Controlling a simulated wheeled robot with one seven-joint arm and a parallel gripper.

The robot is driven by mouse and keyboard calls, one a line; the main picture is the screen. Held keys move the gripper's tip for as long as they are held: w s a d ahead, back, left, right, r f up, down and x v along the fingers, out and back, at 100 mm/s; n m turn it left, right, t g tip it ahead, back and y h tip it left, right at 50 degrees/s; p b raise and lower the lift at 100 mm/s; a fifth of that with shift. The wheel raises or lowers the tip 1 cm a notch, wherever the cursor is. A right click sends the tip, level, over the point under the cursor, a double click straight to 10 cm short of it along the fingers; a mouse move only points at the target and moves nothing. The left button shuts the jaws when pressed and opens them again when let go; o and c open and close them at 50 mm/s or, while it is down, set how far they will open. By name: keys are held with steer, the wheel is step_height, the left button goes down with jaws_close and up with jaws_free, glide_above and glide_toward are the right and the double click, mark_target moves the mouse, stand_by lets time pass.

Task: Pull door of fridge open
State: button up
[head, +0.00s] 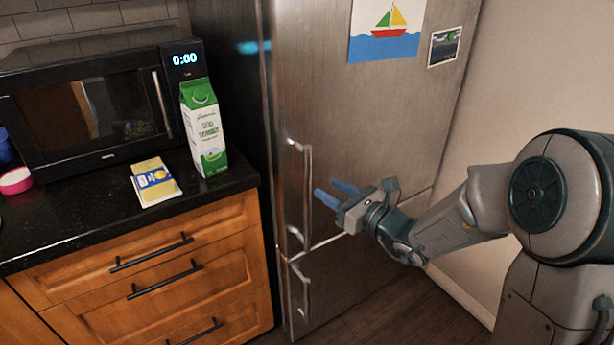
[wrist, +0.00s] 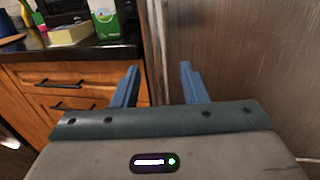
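The fridge (head: 350,140) is a tall brushed-steel unit in the middle of the head view, with its upper and lower doors shut. Its upper door handle (head: 307,195) is a vertical metal bar near the left edge. A lower door handle (head: 305,296) sits below the seam. My gripper (head: 331,194) is in front of the upper door, to the right of the upper handle and apart from it. Its two blue fingers are spread with nothing between them. In the wrist view the open gripper (wrist: 160,80) faces the fridge's left edge, and the steel door (wrist: 245,60) fills the right side.
On the black counter (head: 90,215) at left stand a microwave (head: 90,115), a green-and-white carton (head: 204,130) and a yellow packet (head: 156,181). Wooden drawers (head: 150,270) with black handles are below. A pale wall (head: 540,80) is right of the fridge.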

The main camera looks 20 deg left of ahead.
mark_target(310, 178)
steer(key=x, duration=0.8)
steer(key=shift+w+a+f, duration=0.1)
steer(key=shift+w+a, duration=0.05)
steer(key=shift+a, duration=0.1)
jaws_close()
